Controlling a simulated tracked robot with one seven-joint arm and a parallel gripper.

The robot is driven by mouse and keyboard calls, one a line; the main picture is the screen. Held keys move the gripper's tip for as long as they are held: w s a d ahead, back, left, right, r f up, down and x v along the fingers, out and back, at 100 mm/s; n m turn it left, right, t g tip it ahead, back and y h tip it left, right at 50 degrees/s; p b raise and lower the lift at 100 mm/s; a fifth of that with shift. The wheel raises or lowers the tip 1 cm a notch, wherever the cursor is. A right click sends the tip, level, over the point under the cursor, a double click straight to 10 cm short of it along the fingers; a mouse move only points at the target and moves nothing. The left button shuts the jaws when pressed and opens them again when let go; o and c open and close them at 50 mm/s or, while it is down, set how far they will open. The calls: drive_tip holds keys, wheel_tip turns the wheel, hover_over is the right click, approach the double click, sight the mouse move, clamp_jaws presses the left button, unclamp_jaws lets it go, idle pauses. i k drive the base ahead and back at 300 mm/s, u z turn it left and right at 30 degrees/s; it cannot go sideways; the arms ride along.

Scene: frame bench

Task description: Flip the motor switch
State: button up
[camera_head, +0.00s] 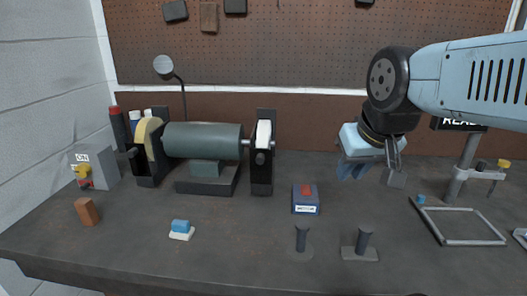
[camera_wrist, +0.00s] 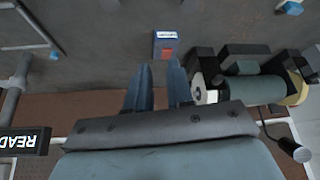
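The motor switch is a small blue box (camera_head: 306,207) with a red rocker (camera_head: 307,190) on top and a white label on its front. It stands on the bench right of the grinder. In the wrist view the motor switch (camera_wrist: 165,36) lies just beyond my fingertips, with its red rocker (camera_wrist: 167,52) visible. My gripper (camera_head: 372,176) is above the bench, to the right of the switch and higher than it. In the wrist view my gripper (camera_wrist: 159,66) has its two fingers apart with an empty gap. It looks clear of the switch.
The green bench grinder (camera_head: 203,140) stands left of the switch. A grey box (camera_head: 92,168) with a yellow knob is farther left. Two dark posts (camera_head: 302,240) (camera_head: 363,241) stand in front. A metal frame (camera_head: 462,226) lies at right, near a clamp stand (camera_head: 463,172).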

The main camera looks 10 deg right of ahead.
sight(305, 190)
drive_tip(key=k, duration=1.25)
drive_tip(key=u, duration=0.65)
drive_tip(key=i, duration=1.55)
drive_tip(key=z, duration=0.6)
